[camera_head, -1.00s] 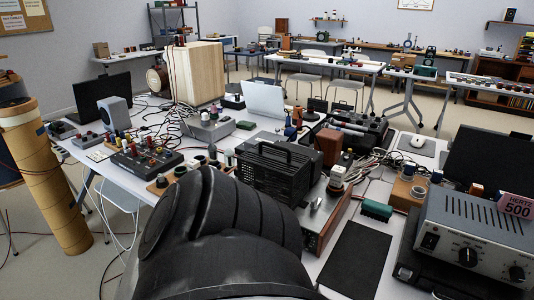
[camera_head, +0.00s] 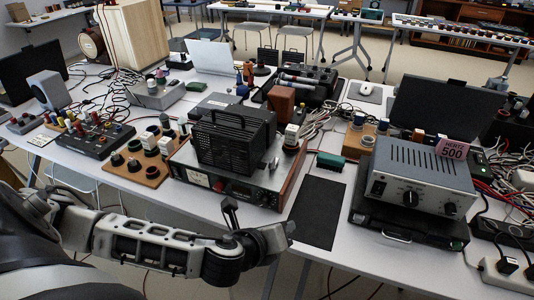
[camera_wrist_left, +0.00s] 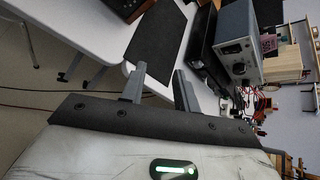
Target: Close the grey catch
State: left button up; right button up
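A small light grey catch or handle (camera_head: 397,236) shows on the front of the black case (camera_head: 372,215) under the grey Hertz 500 unit; I cannot tell its exact position. In the left wrist view the catch is too small to make out. My left gripper (camera_wrist_left: 159,80) is open and empty, its two fingers apart. In the head view my left arm reaches in along the table's front edge. Its hand end is left of the case, apart from it, and the fingers are hard to make out there. My right gripper is not in view.
The grey unit (camera_head: 425,172) rests on the case. A black mat (camera_head: 318,212) lies left of it. Further left is a metal instrument (camera_head: 240,188) carrying a black ventilated box (camera_head: 228,140). Cables and a power strip (camera_head: 505,275) are at the right. The floor in front is open.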

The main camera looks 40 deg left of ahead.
aim_at(270, 164)
pick_arm(q)
jog(key=w+a+r+m+t+y, duration=0.25)
jog(key=a+r+m, duration=0.3)
jog(key=a, duration=0.45)
jog(key=shift+g+y, duration=0.35)
jog(key=shift+y, duration=0.1)
jog(key=x, duration=0.5)
jog(key=p+x, duration=0.1)
jog(key=x, duration=0.9)
jog(key=shift+w+r, duration=0.1)
jog(key=shift+r, duration=0.25)
grip_shut()
